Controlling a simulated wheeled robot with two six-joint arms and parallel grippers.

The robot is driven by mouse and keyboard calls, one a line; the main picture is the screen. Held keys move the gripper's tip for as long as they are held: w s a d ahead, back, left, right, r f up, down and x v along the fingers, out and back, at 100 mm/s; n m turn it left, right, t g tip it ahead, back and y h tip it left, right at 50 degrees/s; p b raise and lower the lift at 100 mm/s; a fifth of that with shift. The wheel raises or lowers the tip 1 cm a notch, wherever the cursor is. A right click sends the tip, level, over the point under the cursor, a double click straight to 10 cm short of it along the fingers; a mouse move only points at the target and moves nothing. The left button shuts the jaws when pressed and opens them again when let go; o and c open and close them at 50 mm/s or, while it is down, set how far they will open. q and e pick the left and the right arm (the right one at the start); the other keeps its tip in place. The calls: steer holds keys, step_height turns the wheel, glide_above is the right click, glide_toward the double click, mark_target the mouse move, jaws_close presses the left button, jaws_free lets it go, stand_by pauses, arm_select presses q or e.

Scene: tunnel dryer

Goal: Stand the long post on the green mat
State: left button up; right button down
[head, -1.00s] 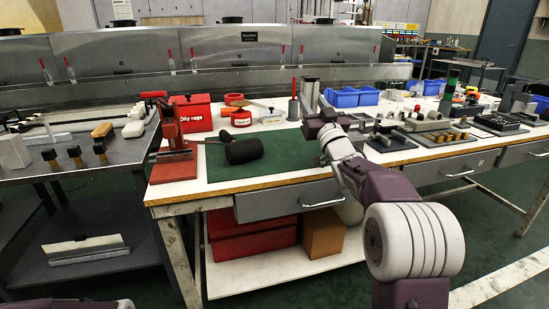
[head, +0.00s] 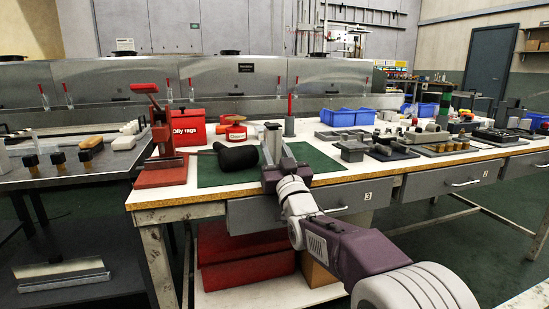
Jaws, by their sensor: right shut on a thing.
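The green mat (head: 318,161) lies flat on the white workbench top, partly hidden by my right arm and a black mallet. My right gripper (head: 275,163) is over the mat's middle, reaching in from the front. It is shut on a grey upright piece, which looks like the long post (head: 271,142). The post rises above the gripper and looks roughly vertical. Its lower end is hidden behind the gripper, so I cannot tell whether it touches the mat. My left gripper is out of view.
The black mallet (head: 238,158) lies on the mat's left part. A red press (head: 160,150) and a red rag box (head: 188,127) stand left. Grey metal blocks (head: 352,150) are at the right.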

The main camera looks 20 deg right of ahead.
steer(key=c, duration=1.3)
jaws_free()
steer(key=shift+f, duration=0.1)
steer(key=shift+c, duration=0.2)
steer(key=o, duration=0.4)
